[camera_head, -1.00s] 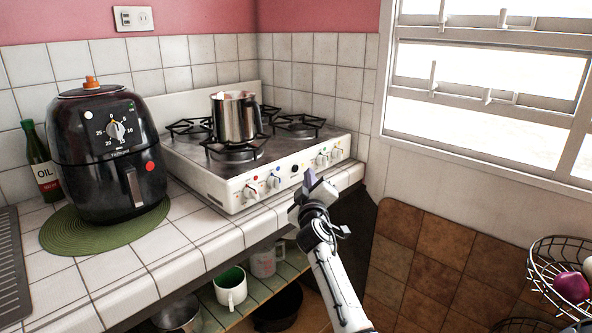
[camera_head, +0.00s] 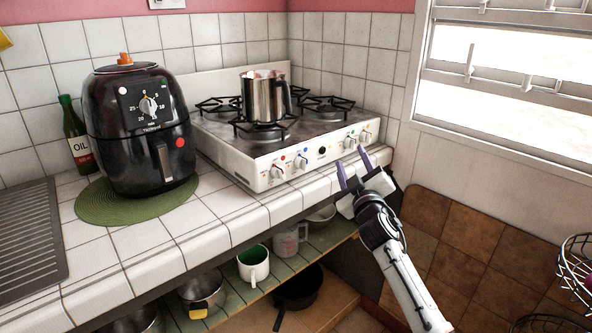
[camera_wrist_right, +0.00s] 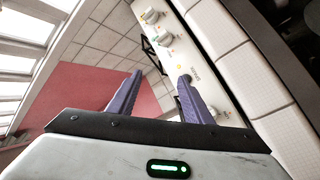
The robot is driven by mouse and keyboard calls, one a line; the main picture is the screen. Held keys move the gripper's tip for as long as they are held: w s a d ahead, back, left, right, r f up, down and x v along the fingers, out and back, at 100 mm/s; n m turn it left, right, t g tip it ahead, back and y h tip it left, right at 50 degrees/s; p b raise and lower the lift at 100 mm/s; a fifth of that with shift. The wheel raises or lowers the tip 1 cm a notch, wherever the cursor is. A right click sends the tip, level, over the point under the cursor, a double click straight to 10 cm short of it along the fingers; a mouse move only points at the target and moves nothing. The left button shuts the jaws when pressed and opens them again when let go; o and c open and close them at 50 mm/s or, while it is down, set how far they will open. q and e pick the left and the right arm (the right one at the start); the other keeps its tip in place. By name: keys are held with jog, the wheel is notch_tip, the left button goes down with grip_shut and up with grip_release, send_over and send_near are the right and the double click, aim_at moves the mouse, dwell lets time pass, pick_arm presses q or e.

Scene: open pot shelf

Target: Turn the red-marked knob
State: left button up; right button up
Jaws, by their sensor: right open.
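The red-marked knob (camera_head: 276,171) is the leftmost on the white front panel of the stove (camera_head: 235,165), with a red dot above it. A blue-marked knob (camera_head: 300,162) sits right beside it. My right gripper (camera_head: 352,162) is open and empty, in front of the panel's right part, apart from the red-marked knob and to its right. My left gripper is not in view.
A metal pot (camera_head: 262,98) stands on a front burner. A black air fryer (camera_head: 140,130) with its own dial and red dot stands on a green mat (camera_head: 100,205). The tiled counter edge (camera_head: 225,235) runs below the stove. Mugs and pans fill the shelf underneath.

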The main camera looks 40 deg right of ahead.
jog(key=s+a+n+t+y, duration=0.2)
jog(key=a+y, duration=0.2)
jog(key=y, duration=0.8)
send_near(284, 175)
jog(key=shift+n, duration=0.3)
jog(key=w, duration=0.6)
jog(key=w+a, duration=0.1)
jog(key=w, duration=0.2)
jog(key=shift+r, duration=0.1)
jog(key=c, duration=1.1)
